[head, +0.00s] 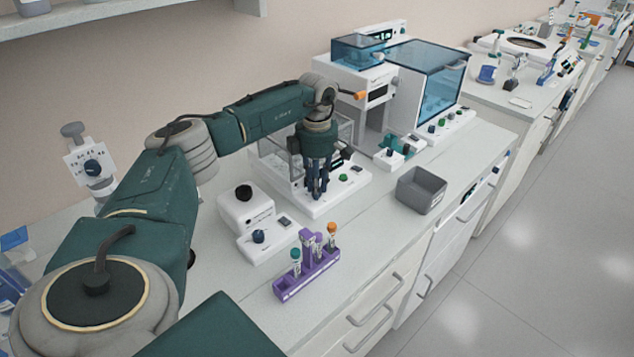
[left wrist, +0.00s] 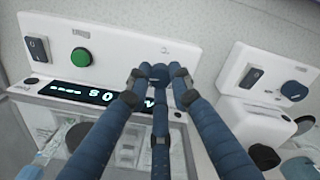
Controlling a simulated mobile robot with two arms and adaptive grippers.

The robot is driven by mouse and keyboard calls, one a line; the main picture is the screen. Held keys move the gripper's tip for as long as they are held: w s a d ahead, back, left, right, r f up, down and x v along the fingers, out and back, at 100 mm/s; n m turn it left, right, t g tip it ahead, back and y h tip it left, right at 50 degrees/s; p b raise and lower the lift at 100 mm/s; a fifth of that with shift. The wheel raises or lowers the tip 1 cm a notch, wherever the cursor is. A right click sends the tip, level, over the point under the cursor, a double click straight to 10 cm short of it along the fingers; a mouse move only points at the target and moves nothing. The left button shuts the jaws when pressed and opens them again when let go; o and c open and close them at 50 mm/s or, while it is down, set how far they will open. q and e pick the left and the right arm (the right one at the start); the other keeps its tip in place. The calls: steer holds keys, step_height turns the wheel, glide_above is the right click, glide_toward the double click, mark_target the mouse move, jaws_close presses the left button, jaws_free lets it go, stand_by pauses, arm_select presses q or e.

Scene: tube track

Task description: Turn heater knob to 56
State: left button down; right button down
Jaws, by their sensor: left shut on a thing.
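The heater is a white bench device with a front panel (head: 325,205); the panel also shows in the left wrist view (left wrist: 115,48). It carries a green button (left wrist: 81,57), a black rocker switch (left wrist: 37,49) and a dark display (left wrist: 62,90) with green digits. The digits read about 80, with the right end hidden behind a finger. My left gripper (head: 317,194) points down at this panel. In the left wrist view its fingers (left wrist: 158,80) are closed around the dark blue heater knob (left wrist: 155,71), which they mostly cover. My right gripper is not in view.
A white device with a blue knob (head: 258,236) stands nearby on the bench. A purple tube rack (head: 292,284) is near the front edge. A grey bin (head: 421,190) stands to the right. A blue-lidded machine (head: 425,85) is behind. Bench top between rack and bin is clear.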

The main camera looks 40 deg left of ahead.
arm_select(q)
steer(key=shift+a, duration=0.1)
steer(key=c, duration=1.5)
jaws_free()
steer(key=shift+s+r, duration=0.1)
steer(key=shift+c, duration=0.2)
steer(key=shift+r, duration=4)
steer(key=shift+r, duration=0.1)
